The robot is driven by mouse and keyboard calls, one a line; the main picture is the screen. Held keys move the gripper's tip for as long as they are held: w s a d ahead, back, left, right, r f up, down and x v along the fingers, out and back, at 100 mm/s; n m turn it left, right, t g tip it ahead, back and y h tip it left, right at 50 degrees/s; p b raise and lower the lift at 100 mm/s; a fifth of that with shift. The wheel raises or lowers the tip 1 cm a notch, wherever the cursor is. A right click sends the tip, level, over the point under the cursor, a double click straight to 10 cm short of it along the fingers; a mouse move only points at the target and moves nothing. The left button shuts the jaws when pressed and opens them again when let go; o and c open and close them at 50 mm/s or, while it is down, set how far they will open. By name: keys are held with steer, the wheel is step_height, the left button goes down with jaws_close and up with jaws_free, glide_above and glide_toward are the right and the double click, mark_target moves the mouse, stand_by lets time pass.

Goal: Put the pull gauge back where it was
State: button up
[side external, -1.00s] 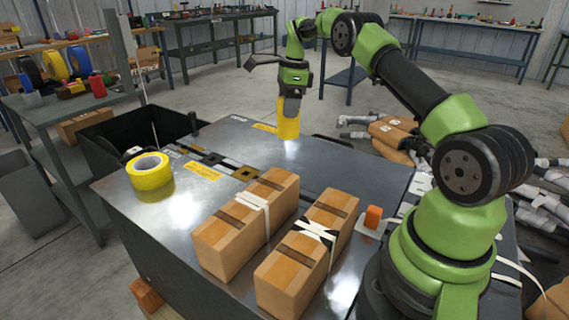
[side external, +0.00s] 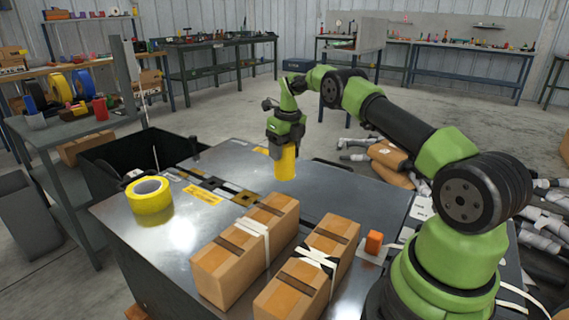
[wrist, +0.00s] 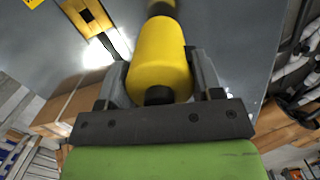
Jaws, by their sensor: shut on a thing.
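The pull gauge is a yellow cylinder (side external: 286,163) with a black end, held upright or nearly so under my gripper (side external: 284,146) in the side external view. In the wrist view the yellow gauge (wrist: 160,62) lies between the two grey fingers of my gripper (wrist: 158,82), which are shut on it. Its far end is dark. In the side view it hangs over the back part of the metal table (side external: 330,185); I cannot tell whether its lower end touches the top.
Two strapped cardboard boxes (side external: 230,262) (side external: 300,285) stand at the front of the table. A yellow tape roll (side external: 150,196) lies at the left. Yellow-and-black marked plates (side external: 243,198) lie behind the boxes. An orange block (side external: 374,243) is by my base. A black bin (side external: 120,160) stands behind left.

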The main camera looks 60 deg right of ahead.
mark_target(284, 161)
steer(key=shift+f, duration=1.9)
steer(key=o, duration=1.1)
steer(key=shift+f, duration=0.15)
